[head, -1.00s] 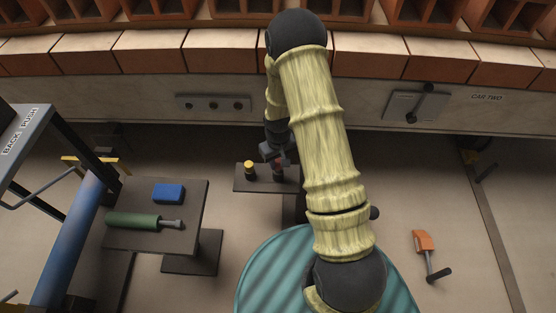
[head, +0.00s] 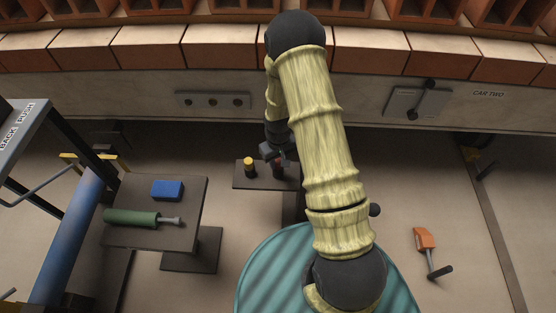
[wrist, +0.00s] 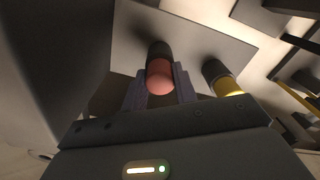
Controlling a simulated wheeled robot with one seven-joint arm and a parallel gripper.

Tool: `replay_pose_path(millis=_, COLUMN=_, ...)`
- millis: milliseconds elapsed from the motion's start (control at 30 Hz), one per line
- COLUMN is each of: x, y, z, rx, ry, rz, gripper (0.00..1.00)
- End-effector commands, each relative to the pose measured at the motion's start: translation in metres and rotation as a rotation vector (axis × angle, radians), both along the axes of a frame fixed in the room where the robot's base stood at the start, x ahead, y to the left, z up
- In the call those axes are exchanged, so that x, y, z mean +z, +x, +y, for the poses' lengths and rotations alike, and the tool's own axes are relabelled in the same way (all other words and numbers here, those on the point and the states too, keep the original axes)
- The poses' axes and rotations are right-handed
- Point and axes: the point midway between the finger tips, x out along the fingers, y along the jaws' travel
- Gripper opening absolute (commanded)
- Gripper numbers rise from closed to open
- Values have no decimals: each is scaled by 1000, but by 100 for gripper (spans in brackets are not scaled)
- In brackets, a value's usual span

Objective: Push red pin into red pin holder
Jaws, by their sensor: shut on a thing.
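The red pin (wrist: 160,76) shows between my gripper's fingers in the wrist view, its rounded red end toward the camera. A dark cylinder, the red pin holder (wrist: 160,50), is directly beyond it on the small dark stand. The pin is in line with the holder; how deep it sits inside cannot be told. My gripper (wrist: 160,92) is shut on the red pin. In the head view my gripper (head: 273,154) is over the right side of the stand (head: 250,184), and the arm hides part of it.
A yellow-topped pin in a dark holder (head: 249,167) stands left of my gripper. A table (head: 190,212) at left bears a blue block (head: 167,190) and a green-handled tool (head: 132,217). An orange tool (head: 425,240) is at right. A brick-topped wall (head: 330,110) runs behind.

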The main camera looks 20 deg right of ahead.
Motion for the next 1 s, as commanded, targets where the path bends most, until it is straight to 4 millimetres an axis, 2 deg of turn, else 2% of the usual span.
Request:
replay_pose_path(millis=100, x=-3, y=0, z=0, rx=0, ry=0, rz=0, gripper=6)
replay_pose_path(millis=133, x=-2, y=0, z=0, rx=0, ry=0, rz=0, gripper=34)
replay_pose_path(millis=233, x=-2, y=0, z=0, rx=0, ry=0, rz=0, gripper=54)
replay_pose_path(millis=533, x=-1, y=0, z=0, rx=0, ry=0, rz=0, gripper=54)
replay_pose_path(millis=667, x=7, y=0, z=0, rx=0, ry=0, rz=-1, gripper=54)
replay_pose_path(millis=767, x=21, y=1, z=0, rx=0, ry=0, rz=-2, gripper=54)
replay_pose_path(millis=1000, x=68, y=1, z=0, rx=0, ry=1, rz=-3, gripper=54)
